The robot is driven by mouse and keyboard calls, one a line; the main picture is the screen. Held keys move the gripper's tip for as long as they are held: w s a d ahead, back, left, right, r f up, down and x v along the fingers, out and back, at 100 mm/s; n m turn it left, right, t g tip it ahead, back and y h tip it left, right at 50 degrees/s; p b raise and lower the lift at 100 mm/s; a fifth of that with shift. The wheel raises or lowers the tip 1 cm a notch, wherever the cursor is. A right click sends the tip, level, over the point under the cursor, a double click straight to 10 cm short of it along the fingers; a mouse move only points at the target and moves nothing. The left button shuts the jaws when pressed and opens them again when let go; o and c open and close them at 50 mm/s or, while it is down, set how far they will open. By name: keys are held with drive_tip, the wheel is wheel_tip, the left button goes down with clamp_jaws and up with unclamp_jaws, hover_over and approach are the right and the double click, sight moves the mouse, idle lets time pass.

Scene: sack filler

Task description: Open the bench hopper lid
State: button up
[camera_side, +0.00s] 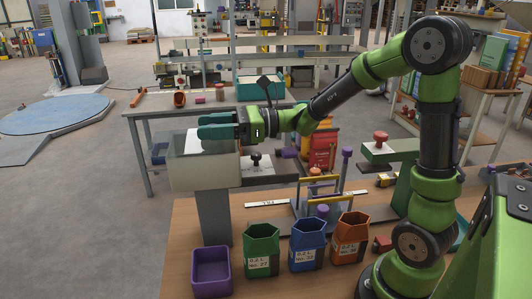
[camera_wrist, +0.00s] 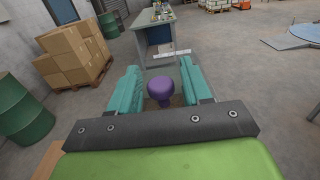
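The bench hopper (camera_side: 198,172) is a pale box with see-through upper walls, standing on a grey post at the left end of the bench. My gripper (camera_side: 217,126), with teal fingers, reaches in level from the right over the hopper's top. In the wrist view my gripper (camera_wrist: 161,88) is open, one finger on each side of a purple knob (camera_wrist: 160,88). A gap shows between the knob and each finger. The fingers hide this knob in the side view. The lid's outline is hard to make out behind the fingers.
Purple (camera_side: 211,271), green (camera_side: 262,250), blue (camera_side: 307,244) and orange (camera_side: 350,239) bins stand along the bench front. A rack with yellow bars (camera_side: 318,190) and a green stand with a red knob (camera_side: 381,140) are to the right. Open floor lies left.

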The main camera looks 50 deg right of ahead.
drive_tip(key=shift+d, duration=0.1)
drive_tip(key=v, duration=1.6)
drive_tip(key=shift+s+d, duration=0.2)
drive_tip(key=shift+s, duration=0.15)
drive_tip(key=shift+w+d, duration=0.1)
drive_tip(key=shift+c, duration=1.1)
drive_tip(key=d+n+g+y, duration=0.1)
drive_tip(key=w+d+g, duration=0.1)
drive_tip(key=shift+d+f+n+y, duration=0.15)
drive_tip(key=shift+d+n+y, duration=0.15)
drive_tip(key=shift+n+y, duration=0.1)
drive_tip(key=c, duration=0.7)
drive_tip(key=shift+w, duration=0.15)
clamp_jaws()
drive_tip(key=x, duration=1.3)
drive_tip(key=shift+a, duration=0.35)
